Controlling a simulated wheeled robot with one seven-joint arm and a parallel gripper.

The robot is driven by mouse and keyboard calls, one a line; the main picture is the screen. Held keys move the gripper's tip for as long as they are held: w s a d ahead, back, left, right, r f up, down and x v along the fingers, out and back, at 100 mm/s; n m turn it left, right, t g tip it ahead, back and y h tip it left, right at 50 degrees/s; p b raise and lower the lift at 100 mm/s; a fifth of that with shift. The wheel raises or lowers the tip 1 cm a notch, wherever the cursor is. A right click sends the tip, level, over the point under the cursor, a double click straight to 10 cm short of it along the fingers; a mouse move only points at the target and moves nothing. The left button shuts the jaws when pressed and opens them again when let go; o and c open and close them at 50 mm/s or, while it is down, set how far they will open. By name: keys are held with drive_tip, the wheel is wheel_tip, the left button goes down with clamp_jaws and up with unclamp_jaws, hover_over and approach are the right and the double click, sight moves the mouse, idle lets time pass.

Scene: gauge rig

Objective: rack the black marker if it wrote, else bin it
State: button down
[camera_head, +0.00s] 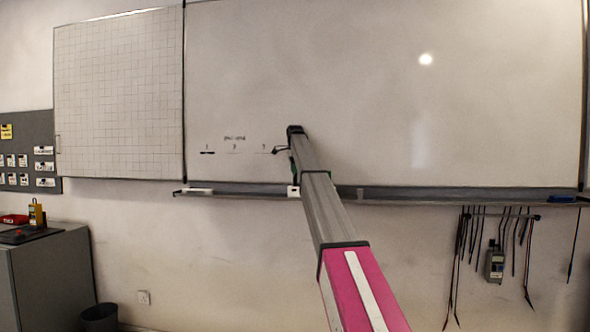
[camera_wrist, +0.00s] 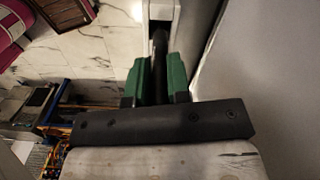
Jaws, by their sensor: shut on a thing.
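My gripper (camera_wrist: 158,78) has green fingers shut on the black marker (camera_wrist: 159,50), which sticks out beyond the fingertips. In the head view, my gripper (camera_head: 291,162) is mostly hidden behind my own arm, in front of the lower whiteboard (camera_head: 480,110). A small dark shape just left of it may be the marker; I cannot tell. Left of it, the board has a small heading above the numerals 1, 2 and 3. A short dark stroke (camera_head: 207,153) lies under the 1; only faint lines show under the others. A bin (camera_head: 100,317) stands on the floor at lower left.
A tray ledge (camera_head: 430,194) runs below the board. Cables and a meter (camera_head: 495,262) hang below right. A grey cabinet (camera_head: 50,275) stands left.

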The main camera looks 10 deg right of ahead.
drive_tip(key=shift+f, duration=0.75)
drive_tip(key=shift+c, duration=2.2)
unclamp_jaws()
